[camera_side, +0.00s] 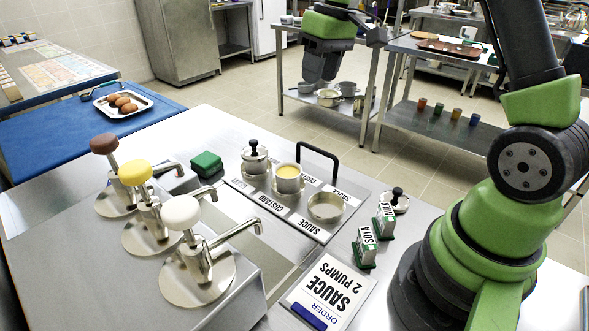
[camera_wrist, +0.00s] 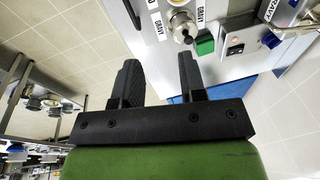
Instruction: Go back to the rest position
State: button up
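My gripper (camera_wrist: 158,80) is open and empty; its two dark fingers stand apart in the wrist view. In the side view my gripper (camera_side: 318,80) hangs above and beyond the tray, well clear of the counter. On the counter stand the pumps with a brown knob (camera_side: 104,143), a yellow knob (camera_side: 135,172) and a white knob (camera_side: 181,212). A lidded pot (camera_side: 254,158), a pot of yellow contents (camera_side: 289,179) and an open, empty-looking pot (camera_side: 325,207) sit on the labelled tray. An order card (camera_side: 327,291) reads "SAUCE 2 PUMPS".
A green block (camera_side: 206,164) lies beside the tray. Milk (camera_side: 384,222) and soya (camera_side: 365,247) cartons stand near my base, with a loose lid (camera_side: 397,200) behind. A tray handle (camera_side: 318,155) rises at the back. A blue surface (camera_side: 60,140) holds a plate (camera_side: 123,103).

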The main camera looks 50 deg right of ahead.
jog(key=s+a+r+m+t, duration=0.2)
jog(key=s+a+r+t, duration=0.1)
jog(key=s+a+r, duration=0.55)
jog(key=s+a+m+t, duration=0.1)
jog(key=s+a, duration=0.3)
jog(key=s, duration=0.7)
jog(key=shift+a+f+t, duration=0.3)
jog(key=shift+f+t, duration=0.1)
jog(key=shift+t, duration=0.4)
